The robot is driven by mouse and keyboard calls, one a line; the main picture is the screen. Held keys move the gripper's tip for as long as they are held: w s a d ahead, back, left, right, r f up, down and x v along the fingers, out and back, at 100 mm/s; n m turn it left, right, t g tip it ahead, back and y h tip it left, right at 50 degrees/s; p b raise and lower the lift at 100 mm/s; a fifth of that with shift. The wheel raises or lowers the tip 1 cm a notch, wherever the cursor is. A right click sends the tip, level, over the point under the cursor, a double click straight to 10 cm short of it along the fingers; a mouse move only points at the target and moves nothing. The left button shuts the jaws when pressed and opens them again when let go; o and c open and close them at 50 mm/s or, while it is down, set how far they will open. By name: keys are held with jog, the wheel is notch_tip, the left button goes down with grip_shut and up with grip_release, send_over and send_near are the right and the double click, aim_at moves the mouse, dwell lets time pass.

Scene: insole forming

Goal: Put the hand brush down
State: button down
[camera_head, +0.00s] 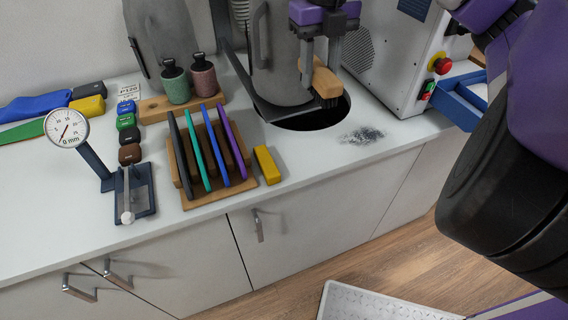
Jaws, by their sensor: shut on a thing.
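The hand brush (324,80) has a tan wooden handle and dark bristles. My gripper (320,55) is at the top centre, its two fingers pointing down and shut on the brush. The brush is held over or close to the right part of a dark round hole (318,122) in the white counter (330,157). I cannot tell exactly how high it is above the counter. A patch of dark dust (362,135) lies on the counter to the right of the hole.
A yellow block (267,165) and a wooden rack (216,196) of coloured sheets stand left of the hole. A dial gauge (67,128) is further left. A machine with a red button (441,66) and a blue tray (458,103) are at right.

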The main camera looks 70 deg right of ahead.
aim_at(312, 93)
jog(key=shift+w+a, duration=0.15)
jog(key=shift+w, duration=0.2)
jog(key=shift+w+f, duration=0.1)
jog(key=shift+w, duration=0.05)
notch_tip(312, 93, down, 19)
jog(key=shift+f+b, duration=0.1)
jog(key=shift+b, duration=0.85)
jog(key=c, duration=0.9)
grip_release()
jog(key=shift+f, duration=0.1)
notch_tip(312, 93, up, 12)
jog(key=shift+r+p, duration=0.2)
jog(key=shift+p, duration=0.4)
